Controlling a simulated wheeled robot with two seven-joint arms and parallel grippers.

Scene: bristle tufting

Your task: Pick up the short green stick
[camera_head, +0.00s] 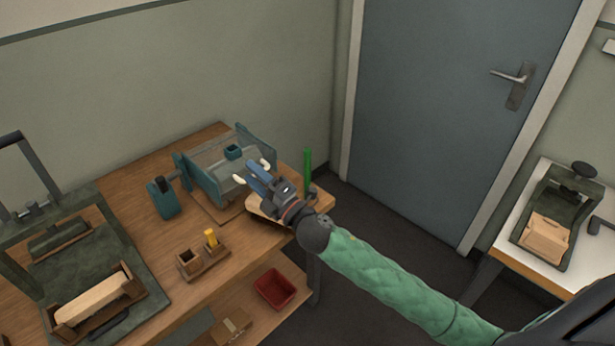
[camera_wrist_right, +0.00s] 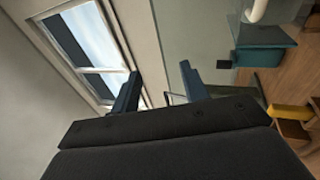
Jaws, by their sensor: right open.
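A bright green stick (camera_head: 307,172) stands upright near the table's back right corner, just right of my right gripper in the head view; its foot is partly hidden by my wrist. It is the only green stick I can make out. My right gripper (camera_head: 259,172) is open, with blue fingers pointing up and left, away from the stick, by the teal fixture. In the right wrist view the open fingers (camera_wrist_right: 160,88) have nothing visible between them, and I cannot make out the green stick there. My left gripper is not in view.
A teal fixture (camera_head: 204,180) with clear panels stands behind my gripper on the wooden table (camera_head: 135,232). A wooden holder (camera_head: 204,264) holds a yellow piece (camera_head: 211,237). A red bin (camera_head: 275,288) sits on the lower shelf. A press (camera_head: 70,255) is at the left.

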